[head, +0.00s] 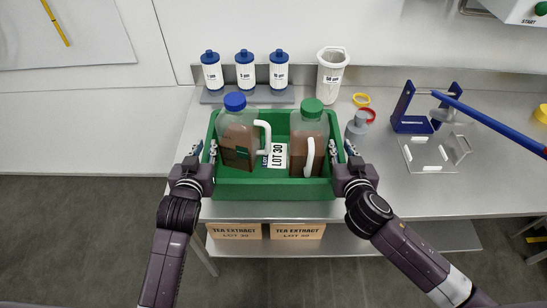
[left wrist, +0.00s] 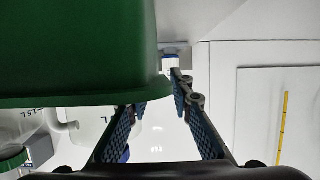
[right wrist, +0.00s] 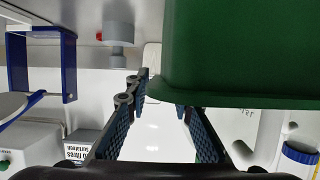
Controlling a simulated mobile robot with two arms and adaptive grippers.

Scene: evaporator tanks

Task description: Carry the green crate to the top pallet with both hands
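The green crate (head: 275,188) stands on the steel bench. It holds a bottle with a blue cap (head: 237,135), a bottle with a green cap (head: 309,135) and a LOT 30 label (head: 276,155). My left gripper (head: 203,153) is at the crate's left wall, its fingers apart on either side of the wall. In the left wrist view the gap between the fingers (left wrist: 160,96) shows beside the crate rim. My right gripper (head: 342,151) is likewise open at the right wall; its spread fingers (right wrist: 162,98) show in the right wrist view. No pallet is in view.
Several white blue-capped filter bottles (head: 245,72) stand behind the crate, beside a white pitcher (head: 331,75). A grey cylinder (head: 357,128) is close to the crate's right. A blue-framed fixture (head: 411,124) stands further right. Two tea extract boxes (head: 298,231) sit on the shelf below.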

